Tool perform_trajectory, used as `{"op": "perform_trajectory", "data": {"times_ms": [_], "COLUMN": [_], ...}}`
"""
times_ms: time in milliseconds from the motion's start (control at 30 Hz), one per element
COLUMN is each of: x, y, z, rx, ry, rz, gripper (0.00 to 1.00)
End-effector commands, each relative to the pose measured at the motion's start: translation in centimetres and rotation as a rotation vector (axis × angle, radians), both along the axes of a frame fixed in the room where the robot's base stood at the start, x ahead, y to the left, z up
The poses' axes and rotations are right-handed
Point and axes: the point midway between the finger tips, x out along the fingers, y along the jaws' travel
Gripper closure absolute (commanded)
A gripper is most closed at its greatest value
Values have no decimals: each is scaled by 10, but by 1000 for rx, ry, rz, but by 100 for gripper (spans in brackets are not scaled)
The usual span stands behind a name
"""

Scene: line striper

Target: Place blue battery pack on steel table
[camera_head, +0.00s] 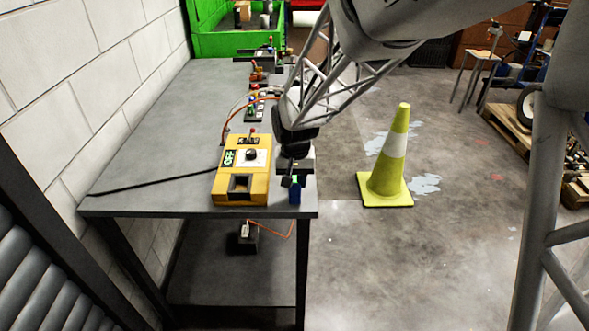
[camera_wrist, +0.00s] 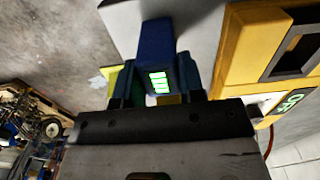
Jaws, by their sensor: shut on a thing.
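The blue battery pack (camera_head: 295,193) is between the fingers of my gripper (camera_head: 293,178), at the front right of the steel table (camera_head: 150,200). In the wrist view the blue battery pack (camera_wrist: 157,50) shows a lit green level display, with a finger of my gripper (camera_wrist: 155,85) on each side of it. My gripper is shut on it. The pack is close to the tabletop near the right edge; I cannot tell whether its base touches the steel.
A yellow device (camera_head: 241,185) with an open slot and a knob stands just left of the pack. Several small controls and cables lie farther back. A yellow cone (camera_head: 388,165) stands on the floor to the right. The table's front left is mostly clear.

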Motion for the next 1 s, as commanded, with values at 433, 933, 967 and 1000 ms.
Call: {"op": "perform_trajectory", "data": {"times_ms": [433, 933, 967, 1000], "x": [0, 0, 0, 0], "y": [0, 0, 0, 0], "z": [-5, -6, -6, -5], "rx": [0, 0, 0, 0], "ry": [0, 0, 0, 0], "rz": [0, 0, 0, 0], "gripper": [85, 38, 38, 38]}}
